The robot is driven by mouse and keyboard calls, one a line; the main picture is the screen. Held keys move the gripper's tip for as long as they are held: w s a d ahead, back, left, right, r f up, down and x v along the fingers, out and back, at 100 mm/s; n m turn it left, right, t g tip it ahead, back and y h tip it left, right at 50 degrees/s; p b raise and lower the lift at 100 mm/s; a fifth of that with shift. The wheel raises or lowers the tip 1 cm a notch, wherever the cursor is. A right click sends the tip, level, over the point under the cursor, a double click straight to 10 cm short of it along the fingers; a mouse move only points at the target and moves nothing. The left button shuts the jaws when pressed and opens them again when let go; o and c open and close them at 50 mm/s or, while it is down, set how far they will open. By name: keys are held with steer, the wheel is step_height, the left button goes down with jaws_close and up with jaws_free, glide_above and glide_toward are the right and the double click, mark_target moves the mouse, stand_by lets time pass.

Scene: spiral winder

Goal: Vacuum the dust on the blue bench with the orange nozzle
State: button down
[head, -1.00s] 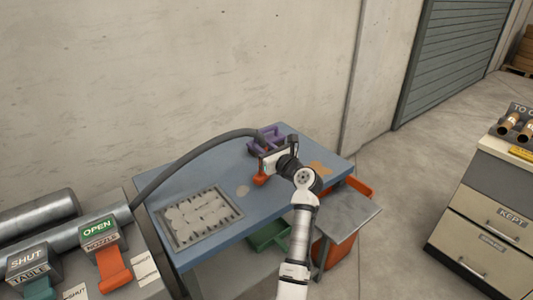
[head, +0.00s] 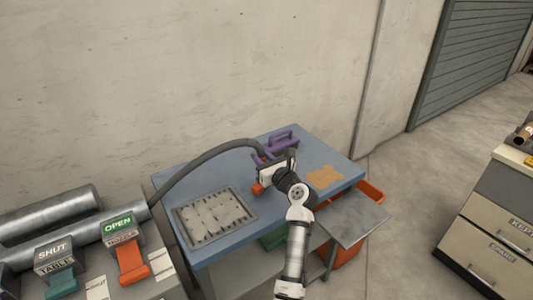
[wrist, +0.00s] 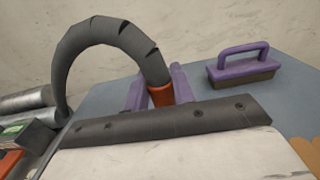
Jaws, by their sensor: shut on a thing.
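My gripper (head: 266,180) is shut on the orange nozzle (head: 258,188), over the middle of the blue bench (head: 240,232). The nozzle's lower end is close to the bench top; I cannot tell whether it touches. In the wrist view its orange collar (wrist: 161,95) shows beneath the arched grey hose (wrist: 110,38). A tan dust patch (head: 325,177) lies on the bench to the right of the gripper. Its edge also shows at the right of the wrist view (wrist: 309,152). The bench surface directly under the nozzle is hidden.
A grey tray (head: 182,226) of pale pieces sits on the bench's left. A purple-handled brush or block (head: 284,139) stands at the back, beside a purple holder (wrist: 182,85). Left are the OPEN (head: 119,227) and SHUT (head: 53,252) levers. An orange bin (head: 369,192) sits right.

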steer(key=shift+s+a+r, duration=0.25)
steer(key=shift+a+r, duration=0.1)
steer(key=shift+r, duration=0.45)
steer(key=shift+s+a+r, duration=0.25)
steer(key=shift+a+r, duration=0.15)
steer(key=shift+r, duration=0.45)
steer(key=shift+s+a+r, duration=0.25)
steer(key=shift+a+r, duration=0.1)
steer(key=shift+r, duration=0.45)
